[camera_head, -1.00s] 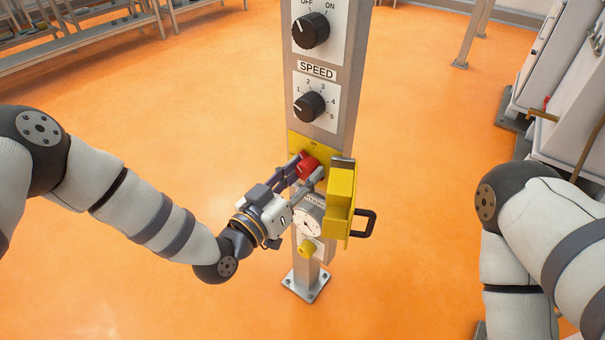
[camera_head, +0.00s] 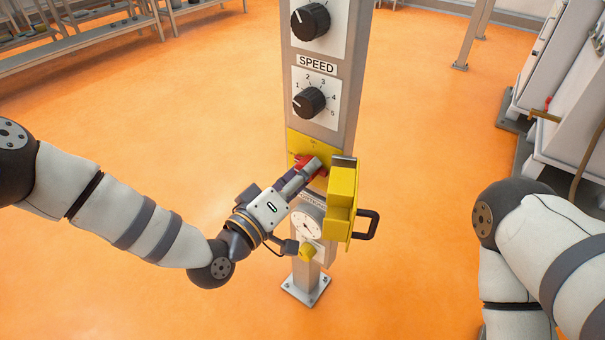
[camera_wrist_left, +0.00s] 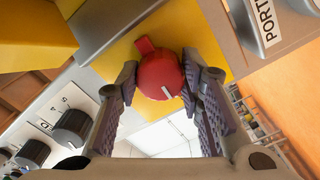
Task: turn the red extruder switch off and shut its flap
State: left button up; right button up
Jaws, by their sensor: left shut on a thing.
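The red extruder switch (camera_head: 308,166) sits on a yellow plate (camera_head: 298,141) on the grey post. My left gripper (camera_head: 304,174) is at the switch, with its fingers shut on it. In the left wrist view the round red knob (camera_wrist_left: 161,76) is between the two fingers, its white mark towards the lower right. The yellow flap (camera_head: 342,203) stands open to the right of the switch, with a black handle (camera_head: 367,226) on its outer side. My right gripper is out of view; only my right arm shows at the right.
Grey machines (camera_head: 565,110) stand at the right. The orange floor around the post is clear.

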pick_arm(q)
jog(key=shift+w+a+r, duration=0.1)
jog(key=shift+r, duration=0.05)
dwell(0.4)
jog(key=o, duration=1.2)
jog(key=shift+c, duration=0.2)
jog(key=v, duration=1.2)
